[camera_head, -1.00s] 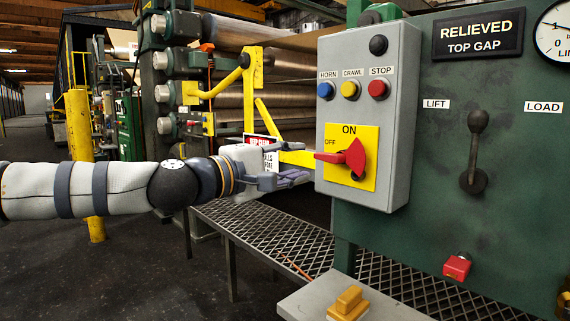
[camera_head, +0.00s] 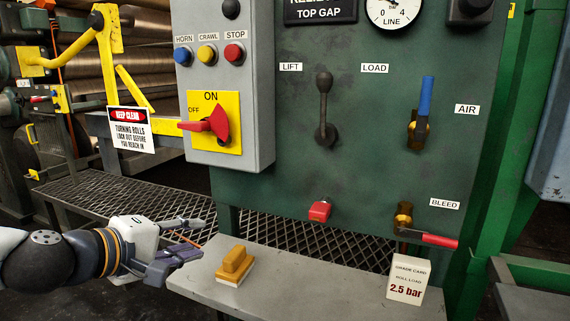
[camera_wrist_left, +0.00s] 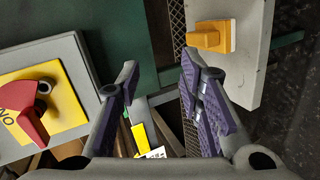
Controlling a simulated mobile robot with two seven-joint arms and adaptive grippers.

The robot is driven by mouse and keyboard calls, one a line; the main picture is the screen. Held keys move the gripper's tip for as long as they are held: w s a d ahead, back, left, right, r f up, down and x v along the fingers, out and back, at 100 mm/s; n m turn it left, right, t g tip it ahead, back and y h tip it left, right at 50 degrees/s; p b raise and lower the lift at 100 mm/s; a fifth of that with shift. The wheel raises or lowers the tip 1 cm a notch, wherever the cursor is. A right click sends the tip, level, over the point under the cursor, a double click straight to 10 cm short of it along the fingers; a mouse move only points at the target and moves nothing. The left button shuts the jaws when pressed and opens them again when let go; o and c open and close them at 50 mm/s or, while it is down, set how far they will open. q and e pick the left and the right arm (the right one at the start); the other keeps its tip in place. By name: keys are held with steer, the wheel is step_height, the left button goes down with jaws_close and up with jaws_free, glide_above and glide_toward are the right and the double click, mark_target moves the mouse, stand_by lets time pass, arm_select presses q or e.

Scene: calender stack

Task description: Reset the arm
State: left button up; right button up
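My left gripper (camera_head: 195,238) comes in from the lower left. It is open and empty, just left of the grey shelf (camera_head: 330,284) and below the grey control box (camera_head: 255,110). The left wrist view also shows its two purple-padded fingers (camera_wrist_left: 160,95) apart with nothing between them. The red rotary handle (camera_head: 207,125) sits on a yellow plate on the box and points left, by the OFF mark. The gripper is clear of this handle, which also shows at the left of the wrist view (camera_wrist_left: 28,112). My right gripper is not in view.
A yellow-brown block with a pale base (camera_head: 235,264) lies on the shelf, near my left fingertips. A white 2.5 bar card (camera_head: 406,282) stands at its right. A green panel (camera_head: 330,170) carries a lever, valves and a gauge. Mesh grating (camera_head: 120,200) lies behind my arm.

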arm_select(q)
steer(key=s+d+f+m+g+y+p, duration=0.1)
steer(key=s+d+f+m+g+p, duration=0.2)
steer(key=s+f, duration=0.9)
steer(key=s+d+f+m+g+y, duration=0.1)
steer(key=s+f+m+g, duration=0.1)
steer(key=s+f+g, duration=0.65)
steer(key=s+a+f+m+g+y, duration=0.1)
steer(key=s+a+f+m, duration=0.1)
steer(key=s, duration=0.7)
steer(key=s+a+f+m+y+p, duration=0.1)
steer(key=s+a+f+m, duration=0.1)
steer(key=s, duration=0.7)
steer(key=s+a+f+m+g+y+p, duration=0.1)
steer(key=s+a+f+m, duration=0.1)
steer(key=s, duration=0.7)
steer(key=shift+s+a+g+y, duration=0.35)
steer(key=shift+s+a+y, duration=0.05)
steer(key=shift+a, duration=0.15)
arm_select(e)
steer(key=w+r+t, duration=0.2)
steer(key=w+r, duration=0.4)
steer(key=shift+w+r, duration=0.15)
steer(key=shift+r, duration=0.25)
